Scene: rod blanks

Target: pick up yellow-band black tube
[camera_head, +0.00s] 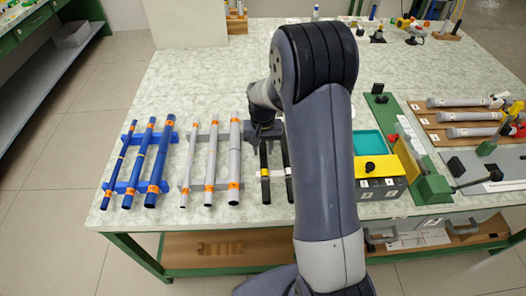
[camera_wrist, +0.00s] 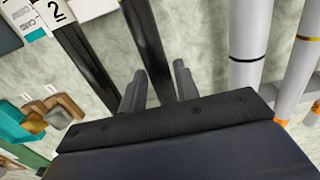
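The yellow-band black tube (camera_head: 264,186) lies lengthwise on the table, just right of the grey tubes in the head view. A second black tube (camera_head: 288,186) with a pale band lies to its right. In the wrist view the nearer black tube (camera_wrist: 151,50) runs between the two fingers of my gripper (camera_wrist: 159,86), and the other black tube (camera_wrist: 85,65) is to the left. My gripper is open, with a finger on each side of the tube and a visible gap at the right finger. In the head view my arm hides part of the tubes.
Grey tubes with orange bands (camera_head: 210,165) and blue tubes (camera_head: 140,165) lie on racks to the left. The table's front left corner is clear.

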